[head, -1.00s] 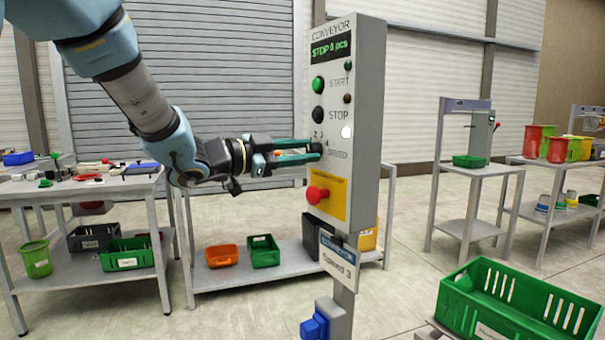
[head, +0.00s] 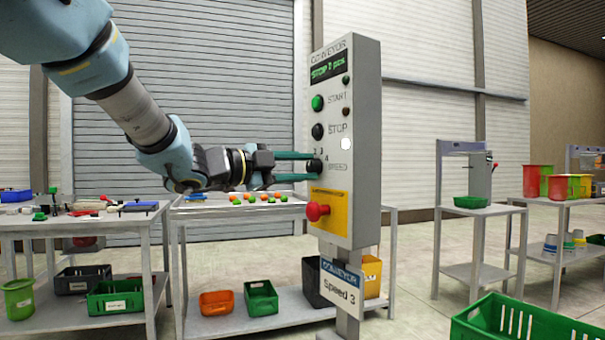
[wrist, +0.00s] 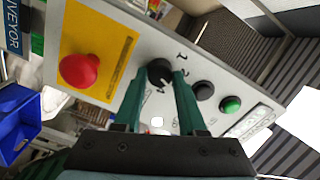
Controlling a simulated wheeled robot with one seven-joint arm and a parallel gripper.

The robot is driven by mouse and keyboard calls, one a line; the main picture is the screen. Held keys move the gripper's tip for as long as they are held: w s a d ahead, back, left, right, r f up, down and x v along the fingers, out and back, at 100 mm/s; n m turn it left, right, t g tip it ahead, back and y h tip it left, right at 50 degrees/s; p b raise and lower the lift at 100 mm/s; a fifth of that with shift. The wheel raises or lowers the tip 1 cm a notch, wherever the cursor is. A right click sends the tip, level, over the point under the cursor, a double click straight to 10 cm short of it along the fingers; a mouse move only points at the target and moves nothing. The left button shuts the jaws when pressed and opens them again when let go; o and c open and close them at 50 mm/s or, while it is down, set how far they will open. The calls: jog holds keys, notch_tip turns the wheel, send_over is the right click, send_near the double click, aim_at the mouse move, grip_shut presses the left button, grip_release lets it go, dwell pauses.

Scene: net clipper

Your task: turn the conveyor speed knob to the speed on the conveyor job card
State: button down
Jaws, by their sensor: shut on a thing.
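The conveyor control box (head: 366,130) stands upright on a post. Its dark speed knob (head: 315,166) sits below the STOP button, with numbers around it. My gripper (head: 312,166) reaches it from the left, its green fingers on either side of the knob. In the wrist view the fingers (wrist: 160,82) close on the knob (wrist: 159,70); which number the knob points to I cannot tell. The job card (head: 340,286) under the box reads "Speed 3". The display (head: 329,66) starts with "STOP".
A red emergency button (head: 317,211) on a yellow plate sits just below the knob. Green START (head: 317,103) and black STOP (head: 317,131) buttons are above it. A green crate (head: 500,325) is at the lower right. Tables stand behind.

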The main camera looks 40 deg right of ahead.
dwell(0.3)
jog(key=shift+c, duration=2.4)
grip_release()
jog(key=shift+a, duration=0.1)
jog(key=w+a+b, duration=0.1)
jog(key=a, duration=0.9)
jog(key=shift+w+a, duration=0.25)
jog(key=shift+a, duration=0.05)
